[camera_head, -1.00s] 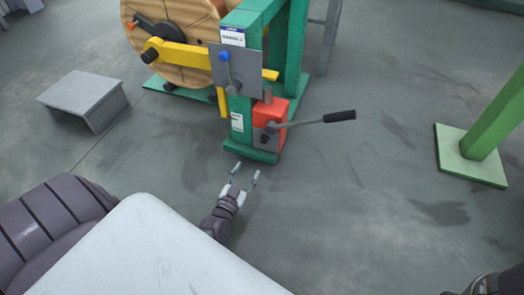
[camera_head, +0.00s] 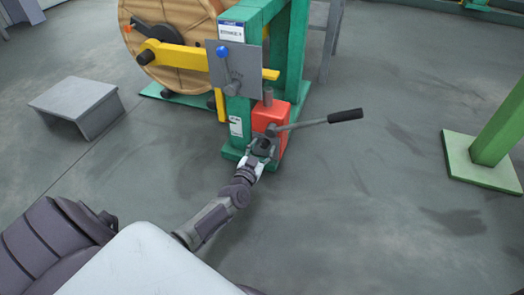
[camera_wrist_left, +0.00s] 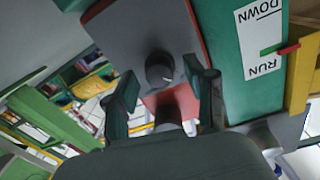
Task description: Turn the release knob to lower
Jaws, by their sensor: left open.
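The release knob (camera_wrist_left: 160,68) is a small dark round knob on the grey plate (camera_wrist_left: 125,35) of the red pump block. In the left wrist view it sits between the two fingers of my open left gripper (camera_wrist_left: 160,78), with gaps on both sides. In the head view my left gripper (camera_head: 262,148) is at the front of the red block (camera_head: 270,116) and hides the knob. My right gripper is out of view.
A long lever (camera_head: 315,122) with a black grip sticks out right from the red block. Above are a grey plate with a blue ball handle (camera_head: 222,51) and a yellow arm (camera_head: 180,55). A grey step (camera_head: 80,105) stands left.

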